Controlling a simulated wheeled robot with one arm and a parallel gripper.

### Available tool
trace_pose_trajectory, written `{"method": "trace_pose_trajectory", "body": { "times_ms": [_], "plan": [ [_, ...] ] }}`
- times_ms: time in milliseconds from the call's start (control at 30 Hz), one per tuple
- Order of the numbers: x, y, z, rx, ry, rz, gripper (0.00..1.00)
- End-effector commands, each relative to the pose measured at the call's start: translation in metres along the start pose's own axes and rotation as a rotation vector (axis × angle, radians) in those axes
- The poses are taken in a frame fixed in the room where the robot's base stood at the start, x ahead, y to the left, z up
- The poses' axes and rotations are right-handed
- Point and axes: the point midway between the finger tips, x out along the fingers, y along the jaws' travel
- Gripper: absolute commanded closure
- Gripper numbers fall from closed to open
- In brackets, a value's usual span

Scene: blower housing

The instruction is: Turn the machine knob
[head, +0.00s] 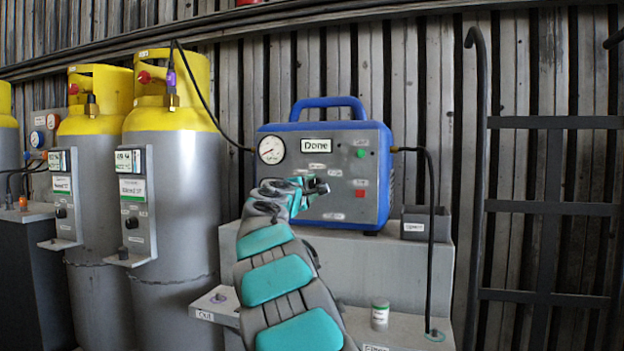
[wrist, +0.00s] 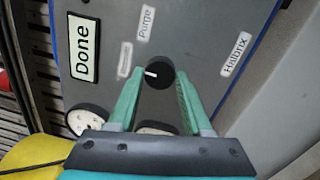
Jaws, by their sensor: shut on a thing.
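The machine is a blue-framed unit with a grey front panel (head: 345,165) and a "Done" display (head: 317,144). Its black round knob (wrist: 160,74) with a white pointer mark shows in the wrist view. The pointer faces left in that view, toward a small unreadable label (wrist: 125,60). My gripper (wrist: 157,82) has its green fingers on both sides of the knob, shut on it. In the head view my gripper (head: 316,187) is at the panel's middle and largely hides the knob.
A round gauge (head: 271,150), a green button (head: 361,153) and a red button (head: 360,194) sit on the panel. Yellow-topped gas cylinders (head: 172,150) stand left. A black hose (head: 431,230) hangs at the right, beside a small grey box (head: 415,222).

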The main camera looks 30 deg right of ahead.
Motion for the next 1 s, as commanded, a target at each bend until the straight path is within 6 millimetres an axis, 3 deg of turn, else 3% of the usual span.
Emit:
{"method": "trace_pose_trajectory", "body": {
  "times_ms": [1000],
  "plan": [
    [0.0008, 0.0007, 0.0021, -0.914, 0.059, 0.049, 1.00]
  ]
}}
